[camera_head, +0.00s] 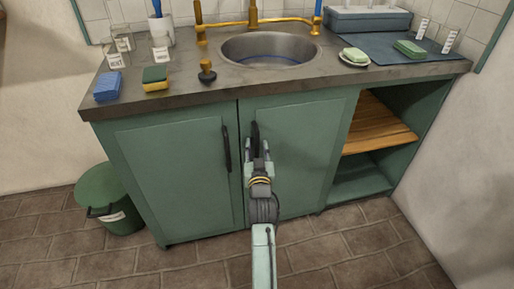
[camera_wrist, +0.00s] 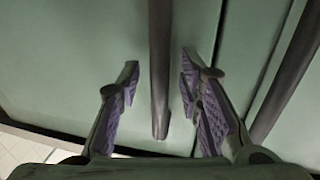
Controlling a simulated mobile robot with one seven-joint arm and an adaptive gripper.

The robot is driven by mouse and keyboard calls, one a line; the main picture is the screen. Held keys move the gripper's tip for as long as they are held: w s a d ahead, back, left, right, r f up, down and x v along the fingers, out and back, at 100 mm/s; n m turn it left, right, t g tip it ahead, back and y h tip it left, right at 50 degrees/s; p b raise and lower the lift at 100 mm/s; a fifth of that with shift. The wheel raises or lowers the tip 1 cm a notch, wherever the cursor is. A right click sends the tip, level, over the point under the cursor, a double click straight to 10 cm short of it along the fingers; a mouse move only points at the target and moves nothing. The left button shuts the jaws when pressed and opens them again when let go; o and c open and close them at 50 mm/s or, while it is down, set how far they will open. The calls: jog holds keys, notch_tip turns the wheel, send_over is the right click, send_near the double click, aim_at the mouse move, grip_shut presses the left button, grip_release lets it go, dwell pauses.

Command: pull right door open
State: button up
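The right door (camera_head: 305,150) of the green sink cabinet is closed. Its dark upright handle (camera_head: 254,132) is near the door's left edge, partly hidden by my gripper (camera_head: 257,152). My gripper is open at this handle. In the wrist view, the handle (camera_wrist: 160,70) stands between the two spread fingers with a visible gap on each side, and I see no contact. The left door (camera_head: 170,175) is also closed, with its own dark handle (camera_head: 226,148). That second handle shows at the right of the wrist view (camera_wrist: 285,75).
A green bin (camera_head: 108,200) stands on the floor left of the cabinet. Open shelves (camera_head: 375,130) are to the right, beside a white wall. The countertop above holds a sink (camera_head: 270,48), sponges and glassware. The tiled floor in front looks clear apart from my arm.

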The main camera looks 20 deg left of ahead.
grip_shut()
dwell(0.4)
dwell(0.4)
